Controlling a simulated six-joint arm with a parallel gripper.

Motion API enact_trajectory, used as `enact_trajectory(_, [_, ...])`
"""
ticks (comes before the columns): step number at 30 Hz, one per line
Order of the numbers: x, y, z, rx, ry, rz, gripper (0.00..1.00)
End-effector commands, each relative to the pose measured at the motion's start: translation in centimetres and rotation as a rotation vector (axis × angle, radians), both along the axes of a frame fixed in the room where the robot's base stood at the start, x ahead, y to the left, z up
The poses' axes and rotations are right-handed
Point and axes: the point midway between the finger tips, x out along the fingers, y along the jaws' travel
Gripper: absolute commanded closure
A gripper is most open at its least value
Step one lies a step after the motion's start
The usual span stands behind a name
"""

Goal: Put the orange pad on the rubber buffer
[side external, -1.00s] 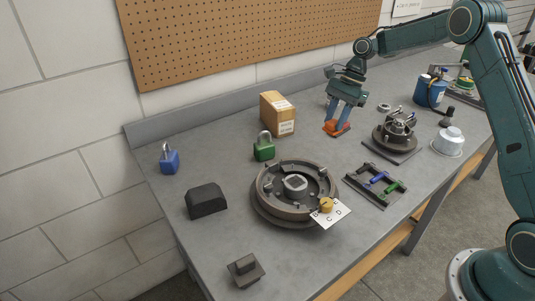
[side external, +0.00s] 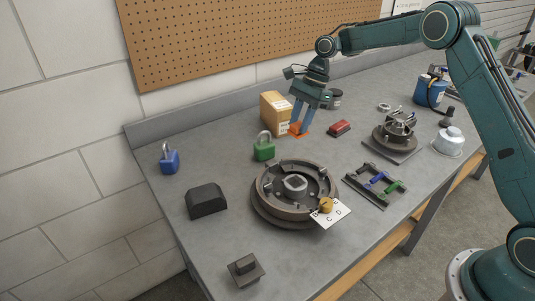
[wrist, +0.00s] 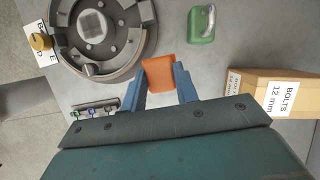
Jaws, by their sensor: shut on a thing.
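My gripper (side external: 300,122) is shut on the orange pad (side external: 296,129) and holds it in front of the cardboard box. In the wrist view the pad (wrist: 158,70) sits between the blue fingers, its far part sticking out past the tips. A black block with sloped sides (side external: 206,201), which looks like the rubber buffer, rests on the bench at the left, well apart from my gripper. A smaller dark block on a square plate (side external: 245,270) sits near the front edge; I cannot fully rule it out as the buffer. Both lie outside the wrist view.
The green padlock (side external: 264,147) stands just left of my gripper, with the bolts box (side external: 277,112) behind. The round drum (side external: 262,212) lies between gripper and front edge. A blue padlock (side external: 169,159) is far left. A red block (side external: 339,128) lies to the right.

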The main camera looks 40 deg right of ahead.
Motion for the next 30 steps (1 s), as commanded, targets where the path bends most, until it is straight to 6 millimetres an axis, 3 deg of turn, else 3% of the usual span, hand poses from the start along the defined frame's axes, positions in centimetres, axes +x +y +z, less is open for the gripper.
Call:
enact_trajectory(1, [0.5, 2.1, 0.1, -0.002, -0.001, 0.008, 0.92])
enact_trajectory(9, [1.6, 11.9, 1.1, -0.003, -0.004, 0.008, 0.92])
enact_trajectory(18, [1.0, 22.1, 2.1, 0.009, -0.004, 0.006, 0.92])
enact_trajectory(24, [0.3, 25.9, 2.6, 0.016, -0.003, 0.002, 0.92])
enact_trajectory(30, [0.1, 26.9, 2.7, 0.018, -0.002, -0.001, 0.92])
